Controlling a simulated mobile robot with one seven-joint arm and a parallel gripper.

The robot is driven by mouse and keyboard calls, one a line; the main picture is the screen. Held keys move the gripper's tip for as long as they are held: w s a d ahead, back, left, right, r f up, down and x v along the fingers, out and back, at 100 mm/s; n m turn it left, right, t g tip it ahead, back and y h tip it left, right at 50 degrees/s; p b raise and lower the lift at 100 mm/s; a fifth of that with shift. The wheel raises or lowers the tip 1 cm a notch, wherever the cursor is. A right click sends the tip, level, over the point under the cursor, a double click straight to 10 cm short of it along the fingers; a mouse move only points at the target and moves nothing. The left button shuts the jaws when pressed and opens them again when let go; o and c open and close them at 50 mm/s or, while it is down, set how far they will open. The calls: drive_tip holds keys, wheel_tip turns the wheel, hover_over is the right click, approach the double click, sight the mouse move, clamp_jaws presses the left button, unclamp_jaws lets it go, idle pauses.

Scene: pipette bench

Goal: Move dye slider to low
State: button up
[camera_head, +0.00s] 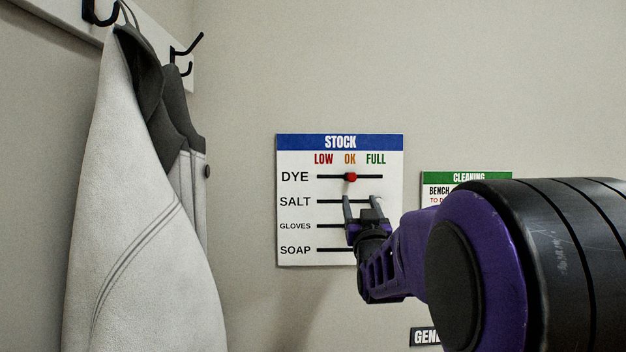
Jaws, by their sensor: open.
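The stock board (290,223) hangs on the wall, with rows for dye, salt, gloves and soap and columns for low, OK and full. The dye slider (350,177) is a small red knob on the top dark track, under the OK label. My gripper (361,200) is open, its two fingers pointing up in front of the salt row, a little below the dye slider. Nothing shows between the fingers. My gripper and arm hide the right part of the gloves and soap rows, so any knobs there are hidden.
A white and dark grey coat (135,215) hangs from black hooks (101,12) at the left. A green-headed cleaning sign (467,177) is to the right, partly behind my arm. Another sign (425,337) shows low down. The wall between coat and board is clear.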

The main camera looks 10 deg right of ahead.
sight(352, 178)
drive_tip(key=p+x, duration=0.1)
drive_tip(key=x, duration=1)
drive_tip(key=shift+w+d+p, duration=0.1)
drive_tip(key=shift+p, duration=0.3)
clamp_jaws()
idle(0.8)
